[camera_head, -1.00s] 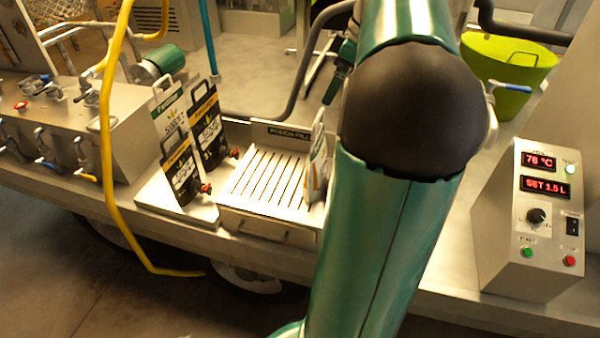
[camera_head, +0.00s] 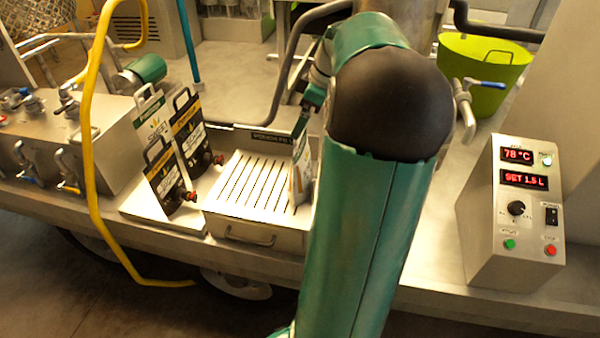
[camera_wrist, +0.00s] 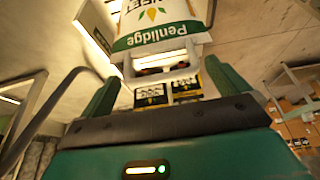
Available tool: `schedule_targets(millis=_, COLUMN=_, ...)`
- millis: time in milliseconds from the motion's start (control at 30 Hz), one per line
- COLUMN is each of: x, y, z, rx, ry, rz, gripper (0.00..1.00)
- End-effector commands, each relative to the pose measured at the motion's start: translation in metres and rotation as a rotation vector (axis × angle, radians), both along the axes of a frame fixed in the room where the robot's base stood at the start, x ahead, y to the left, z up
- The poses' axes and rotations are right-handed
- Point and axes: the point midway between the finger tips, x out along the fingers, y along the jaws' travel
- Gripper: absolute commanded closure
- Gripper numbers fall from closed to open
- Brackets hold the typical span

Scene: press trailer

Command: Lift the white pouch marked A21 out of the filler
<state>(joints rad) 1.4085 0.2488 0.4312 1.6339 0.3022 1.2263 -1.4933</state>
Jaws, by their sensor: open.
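A white pouch (camera_head: 301,172) with a green band stands upright on the slotted tray of the filler (camera_head: 222,208), partly hidden by my arm. In the wrist view the pouch (camera_wrist: 160,14) shows upside down, with "Penlidge" on its green band and a handle cut-out at its top edge. No A21 mark can be read. My gripper (camera_head: 312,97) is just above the pouch top. In the wrist view my gripper (camera_wrist: 165,88) is open, its two green fingers wide apart on either side of the handle end; I see no contact.
Black and white pouches (camera_head: 163,178) with red taps stand on a plate left of the filler. A yellow hose (camera_head: 91,150) hangs at the left. A control box (camera_head: 515,220) reads 78 °C and SET 1.5 L at the right. A green tub (camera_head: 484,75) stands behind.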

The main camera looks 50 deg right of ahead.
Motion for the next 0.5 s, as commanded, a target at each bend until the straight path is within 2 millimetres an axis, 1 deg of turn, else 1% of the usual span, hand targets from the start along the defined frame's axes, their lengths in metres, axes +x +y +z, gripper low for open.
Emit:
schedule_targets(millis=33, x=0.004, y=0.002, z=-0.008, rx=0.003, ry=0.0, rz=0.001, gripper=0.0)
schedule_targets(millis=100, x=0.009, y=0.005, z=-0.018, rx=0.003, ry=0.001, rz=0.001, gripper=0.0)
schedule_targets(millis=200, x=0.013, y=0.006, z=-0.028, rx=0.0, ry=0.001, rz=0.0, gripper=0.0)
schedule_targets(millis=300, x=0.015, y=0.007, z=-0.032, rx=0.0, ry=0.001, rz=0.0, gripper=0.0)
schedule_targets(millis=467, x=0.015, y=0.007, z=-0.032, rx=-0.001, ry=0.001, rz=0.001, gripper=0.0)
schedule_targets(millis=500, x=0.015, y=0.007, z=-0.032, rx=-0.001, ry=0.001, rz=0.001, gripper=0.04)
